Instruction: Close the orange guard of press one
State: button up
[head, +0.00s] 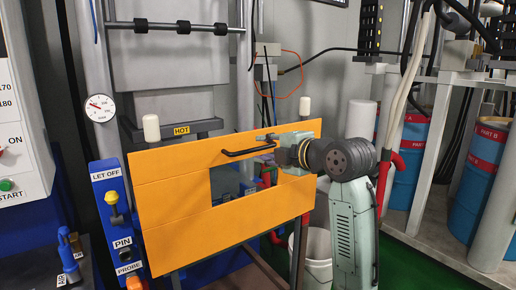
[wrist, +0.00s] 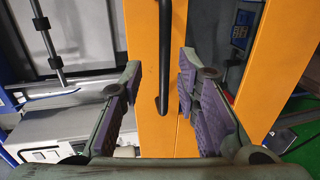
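The orange guard (head: 170,210) is a wide panel with a rectangular window, standing tilted in the picture in front of the press in the head view. Its black bar handle (head: 248,151) is on the upper part. The guard (wrist: 146,30) and handle (wrist: 164,50) also show in the wrist view. My gripper (head: 268,143) is at the right end of the handle. In the wrist view my gripper (wrist: 158,82) is open, with the handle between its purple-padded fingers and a gap on both sides. I cannot tell whether the guard is latched.
A blue panel (head: 105,205) marked LET OFF, PIN and PROBE stands left of the guard. A HOT label (head: 181,131) is on the press behind it. A white bucket (head: 318,262) is below right. Blue drums (head: 478,180) and grey stands are at the right.

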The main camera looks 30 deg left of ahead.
jog(key=v, duration=0.8)
